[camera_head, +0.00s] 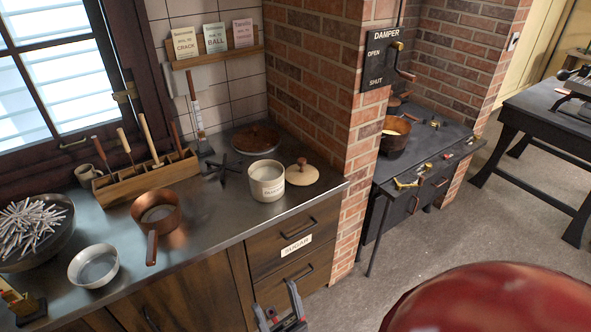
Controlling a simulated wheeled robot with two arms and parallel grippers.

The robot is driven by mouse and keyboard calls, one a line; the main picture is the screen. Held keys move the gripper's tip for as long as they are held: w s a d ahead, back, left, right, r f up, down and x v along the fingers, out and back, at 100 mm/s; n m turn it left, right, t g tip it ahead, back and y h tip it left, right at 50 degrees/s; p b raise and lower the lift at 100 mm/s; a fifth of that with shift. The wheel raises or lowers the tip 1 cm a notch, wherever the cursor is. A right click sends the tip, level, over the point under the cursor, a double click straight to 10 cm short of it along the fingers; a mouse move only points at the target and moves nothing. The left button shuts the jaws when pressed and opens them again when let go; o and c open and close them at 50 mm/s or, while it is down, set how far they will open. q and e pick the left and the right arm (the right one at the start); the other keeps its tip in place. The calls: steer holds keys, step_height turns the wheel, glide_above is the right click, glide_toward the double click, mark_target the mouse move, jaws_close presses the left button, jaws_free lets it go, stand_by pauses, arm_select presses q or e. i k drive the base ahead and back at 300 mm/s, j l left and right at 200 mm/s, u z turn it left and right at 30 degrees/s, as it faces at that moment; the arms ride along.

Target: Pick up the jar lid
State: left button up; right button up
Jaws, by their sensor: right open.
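The jar lid (301,175) is a pale round wooden disc with a dark reddish knob. It lies on the metal counter, just right of the jar and close to the counter's right end. The jar (267,183) is white with a label and stands uncovered, with pale contents showing inside. My right gripper (282,312) is at the bottom edge of the view, in front of the drawers and below the lid. It is open and empty, well apart from the lid. My left gripper is not in view.
A copper pan (156,215), a metal bowl (94,266) and a wooden tool rack (145,180) stand left of the jar. A dark round wooden cover (256,138) lies behind it. A brick pillar (335,110) rises behind and right of the lid.

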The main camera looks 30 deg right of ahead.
mark_target(301, 174)
steer(key=l, duration=1.4)
steer(key=i+l, duration=0.15)
steer(key=l, duration=0.2)
steer(key=i+l, duration=0.15)
steer(key=l, duration=0.2)
steer(key=i+l, duration=0.15)
steer(key=l, duration=0.25)
steer(key=i+l, duration=0.1)
steer(key=l, duration=0.25)
